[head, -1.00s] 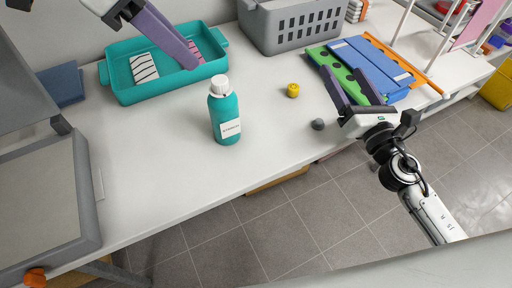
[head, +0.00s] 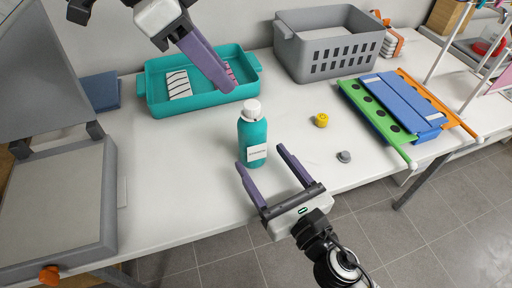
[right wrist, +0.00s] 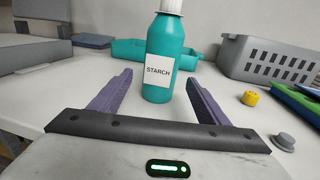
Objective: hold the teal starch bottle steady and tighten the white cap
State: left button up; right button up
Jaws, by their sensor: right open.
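The teal starch bottle (head: 253,140) stands upright on the white table, with its white label facing me. The white cap (head: 252,109) sits on its top; I cannot tell how tight it is. My right gripper (head: 258,170) is open, its purple fingers pointing at the bottle from the near side. In the right wrist view the bottle (right wrist: 160,55) stands just beyond and between the open fingers (right wrist: 158,88), apparently not held. The cap is cut off at the top there. My left gripper (head: 222,85) is above the teal tray, apart from the bottle; its finger gap is hidden.
Behind the bottle are a teal tray (head: 155,88) and a grey basket (head: 300,57). A yellow cap (head: 321,120) and a grey knob (head: 344,156) lie to the right, near a blue and green folded rack (head: 400,100). A grey machine (head: 108,190) stands at left.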

aim_at(252, 145)
jog(key=x, duration=0.6)
jog(key=shift+w, duration=0.15)
jog(key=c, duration=1.4)
